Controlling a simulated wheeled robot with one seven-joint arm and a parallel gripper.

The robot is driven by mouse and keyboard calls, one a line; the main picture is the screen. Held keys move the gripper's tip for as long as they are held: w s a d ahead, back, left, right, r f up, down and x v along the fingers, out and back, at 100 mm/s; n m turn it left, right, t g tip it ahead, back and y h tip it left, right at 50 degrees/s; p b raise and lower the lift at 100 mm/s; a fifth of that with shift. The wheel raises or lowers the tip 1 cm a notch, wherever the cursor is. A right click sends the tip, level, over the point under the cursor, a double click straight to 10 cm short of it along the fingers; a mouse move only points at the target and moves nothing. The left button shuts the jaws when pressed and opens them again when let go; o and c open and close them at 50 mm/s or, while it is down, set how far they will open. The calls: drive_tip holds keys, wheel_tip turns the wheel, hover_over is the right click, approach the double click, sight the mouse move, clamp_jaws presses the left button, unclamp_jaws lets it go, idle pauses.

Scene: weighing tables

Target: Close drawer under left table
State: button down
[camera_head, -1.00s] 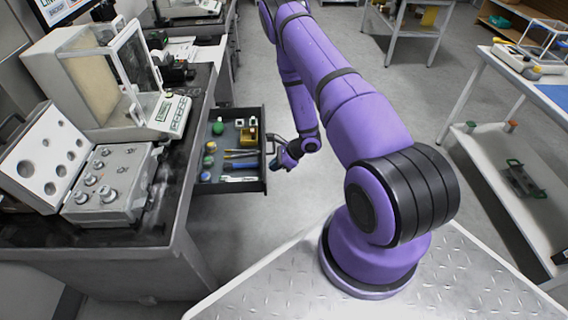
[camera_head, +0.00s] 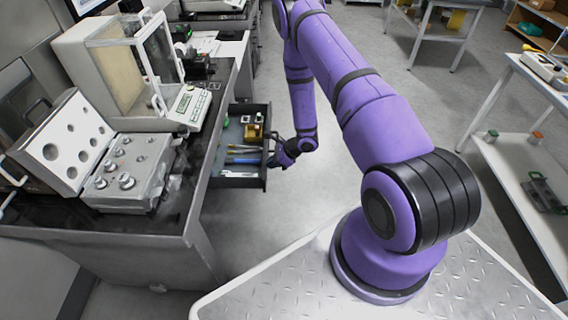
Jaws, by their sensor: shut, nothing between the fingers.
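The drawer (camera_head: 238,183) is dark grey and sticks out part way from under the left table (camera_head: 205,205). It holds green weights or jars, a yellow-brass block (camera_head: 253,133) and several tools with blue and yellow handles. My gripper (camera_head: 275,158) is shut and empty at the outer side of the drawer front, beside its handle (camera_head: 274,138). The fingertips are small and dark here, so I cannot tell whether they touch the front or the handle.
A balance with a glass case (camera_head: 120,65) and a weight set box (camera_head: 128,172) stand on the left table. A white table (camera_head: 525,170) with a lower shelf stands at the right.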

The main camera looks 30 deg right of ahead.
drive_tip(key=w+a, duration=0.3)
drive_tip(key=a, duration=0.2)
drive_tip(key=w+a, duration=0.4)
drive_tip(key=a, duration=0.1)
drive_tip(key=w+a, duration=0.3)
drive_tip(key=a, duration=0.2)
drive_tip(key=shift+w+a, duration=0.3)
drive_tip(key=shift+d, duration=0.1)
